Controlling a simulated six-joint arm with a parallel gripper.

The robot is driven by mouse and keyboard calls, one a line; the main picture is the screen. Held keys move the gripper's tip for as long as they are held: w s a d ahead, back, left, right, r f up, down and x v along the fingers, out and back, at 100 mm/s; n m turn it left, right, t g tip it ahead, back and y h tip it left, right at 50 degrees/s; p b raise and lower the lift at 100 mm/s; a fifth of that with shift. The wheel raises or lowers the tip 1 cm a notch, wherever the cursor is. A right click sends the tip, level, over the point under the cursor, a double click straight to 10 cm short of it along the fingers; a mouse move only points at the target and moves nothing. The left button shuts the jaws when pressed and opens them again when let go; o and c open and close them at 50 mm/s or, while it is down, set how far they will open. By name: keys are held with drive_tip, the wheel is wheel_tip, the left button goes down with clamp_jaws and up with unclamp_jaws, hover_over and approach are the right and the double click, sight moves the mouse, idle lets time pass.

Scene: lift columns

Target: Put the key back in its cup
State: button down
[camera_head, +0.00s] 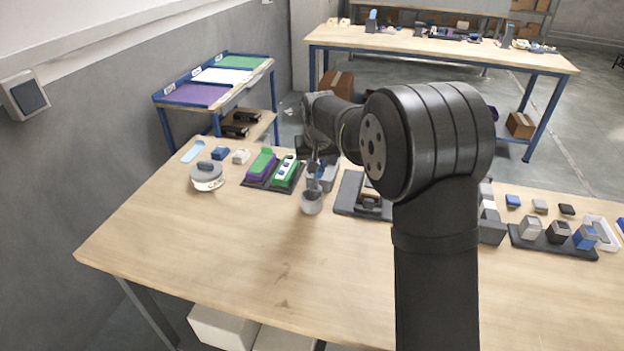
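A small grey cup (311,205) stands on the wooden table, near the middle of the picture. My gripper (315,168) points down just behind and above the cup, close to a blue and grey block (328,174). The fingers are small and dark here, partly merged with the things behind them, so I cannot tell whether they are open or shut. I cannot make out the key; it may be hidden or too small to see at the gripper or cup.
Left of the cup are a dark tray (257,184) with green and purple pieces and a round grey object (207,175). A dark fixture (350,195) is to the right. Blocks on a dark base (553,243) stand far right. The front of the table (230,255) is clear.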

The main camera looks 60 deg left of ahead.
sight(312, 187)
drive_tip(key=shift+s+a+f, duration=0.4)
drive_tip(key=shift+a, duration=0.1)
drive_tip(key=shift+f, duration=2)
drive_tip(key=shift+f, duration=0.1)
drive_tip(key=c, duration=1.2)
unclamp_jaws()
drive_tip(key=shift+c, duration=0.2)
drive_tip(key=v, duration=1.2)
